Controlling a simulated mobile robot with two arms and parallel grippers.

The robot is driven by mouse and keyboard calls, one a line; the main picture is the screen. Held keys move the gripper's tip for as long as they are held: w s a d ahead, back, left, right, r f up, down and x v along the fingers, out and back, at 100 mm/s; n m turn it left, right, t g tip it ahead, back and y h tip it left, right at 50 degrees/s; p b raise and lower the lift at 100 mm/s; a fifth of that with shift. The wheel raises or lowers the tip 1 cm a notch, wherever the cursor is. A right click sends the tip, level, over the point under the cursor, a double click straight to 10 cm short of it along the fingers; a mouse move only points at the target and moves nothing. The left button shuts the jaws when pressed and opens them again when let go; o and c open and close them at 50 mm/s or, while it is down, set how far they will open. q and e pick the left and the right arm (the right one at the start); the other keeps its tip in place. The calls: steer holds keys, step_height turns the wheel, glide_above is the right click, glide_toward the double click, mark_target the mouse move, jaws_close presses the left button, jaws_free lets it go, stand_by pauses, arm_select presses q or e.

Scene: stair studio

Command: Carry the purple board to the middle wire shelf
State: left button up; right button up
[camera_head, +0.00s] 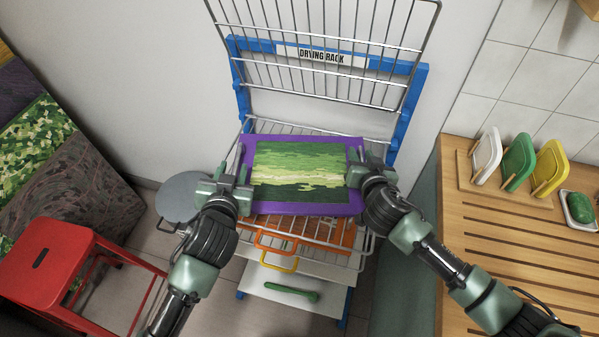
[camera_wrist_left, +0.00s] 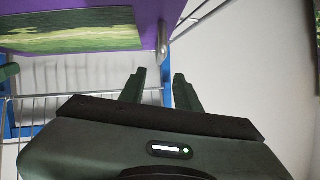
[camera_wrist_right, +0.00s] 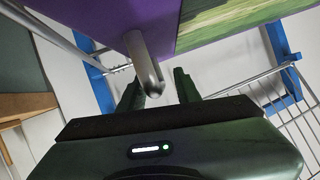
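The purple board (camera_head: 286,209), with a green striped picture on it, lies roughly level in front of the blue drying rack (camera_head: 417,88). A wire shelf (camera_head: 290,127) shows behind its far edge; contact is hidden. My left gripper (camera_head: 236,180) is at the board's left edge; its fingers are apart in the left wrist view (camera_wrist_left: 160,82), with a metal peg (camera_wrist_left: 163,45) just beyond them. My right gripper (camera_head: 354,166) is at the right edge; its fingers are apart in the right wrist view (camera_wrist_right: 158,80), with a metal peg (camera_wrist_right: 146,66) between them.
A wire grid (camera_head: 330,40) stands raised above. Orange (camera_head: 285,243) and yellow (camera_head: 279,262) handles and a green tool (camera_head: 292,292) are below the board. A red stool (camera_head: 45,262) and grey disc (camera_head: 187,196) are left; a slatted wooden counter (camera_head: 520,220) is right.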

arm_select(q)
steer(key=v, duration=0.2)
steer(key=shift+s+r, duration=0.1)
steer(key=shift+s, duration=0.15)
arm_select(e)
steer(key=v, duration=1.2)
steer(key=shift+f, duration=0.1)
